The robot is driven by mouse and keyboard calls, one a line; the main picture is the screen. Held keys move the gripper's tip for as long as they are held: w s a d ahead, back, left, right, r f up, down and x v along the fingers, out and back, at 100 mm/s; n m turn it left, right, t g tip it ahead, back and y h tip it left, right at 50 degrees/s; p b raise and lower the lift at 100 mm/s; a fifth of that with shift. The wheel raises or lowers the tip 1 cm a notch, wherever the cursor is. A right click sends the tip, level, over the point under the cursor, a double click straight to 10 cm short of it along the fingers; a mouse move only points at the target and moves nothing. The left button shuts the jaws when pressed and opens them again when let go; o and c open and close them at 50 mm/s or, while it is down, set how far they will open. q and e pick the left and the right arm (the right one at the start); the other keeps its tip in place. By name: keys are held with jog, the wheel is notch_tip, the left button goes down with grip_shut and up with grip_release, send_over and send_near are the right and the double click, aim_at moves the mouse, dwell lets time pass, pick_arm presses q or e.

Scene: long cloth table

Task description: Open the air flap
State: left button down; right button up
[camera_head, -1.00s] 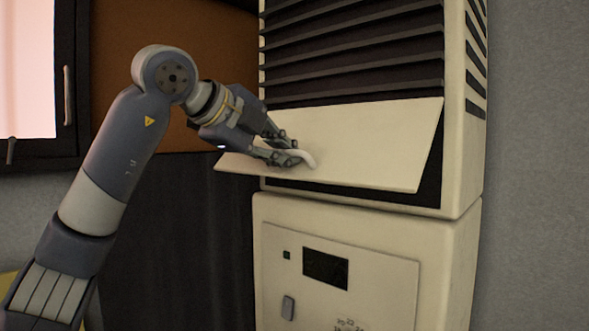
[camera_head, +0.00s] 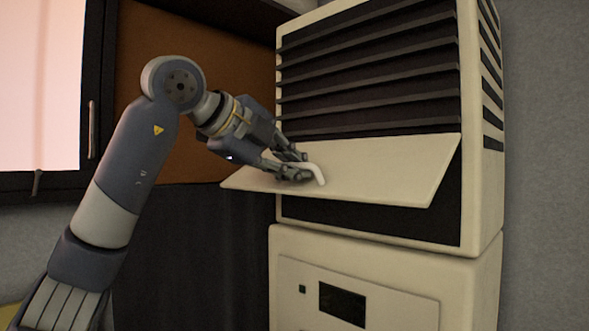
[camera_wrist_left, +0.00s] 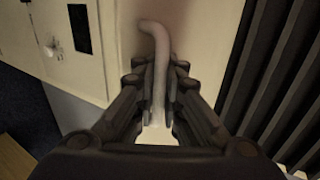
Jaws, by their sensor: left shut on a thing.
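The air flap (camera_head: 385,172) is a cream panel on the front of a tall cream unit. It is tilted, its lower edge standing out from the dark opening. A white curved handle (camera_head: 320,175) is on the flap's left part. My left gripper (camera_head: 305,168) is shut on the handle. In the left wrist view the handle (camera_wrist_left: 157,50) runs between the fingers (camera_wrist_left: 160,88), and its curved end sticks out beyond them. The fingers hide part of the handle. My right gripper is in neither view.
Dark louvre slats (camera_head: 370,65) lie above the flap. Below is a cream lower panel with a dark display (camera_head: 342,303). A brown board and dark cabinet front (camera_head: 195,255) stand to the left, beside a framed bright window (camera_head: 40,85). A bare grey wall is at right.

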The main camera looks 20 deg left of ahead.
pick_arm(q)
jog(key=c, duration=2)
grip_release()
jog(key=shift+s, duration=0.1)
jog(key=shift+o, duration=0.2)
jog(key=shift+s+r, duration=0.1)
jog(key=shift+s, duration=0.15)
jog(key=shift+a, duration=0.1)
jog(key=v, duration=1.2)
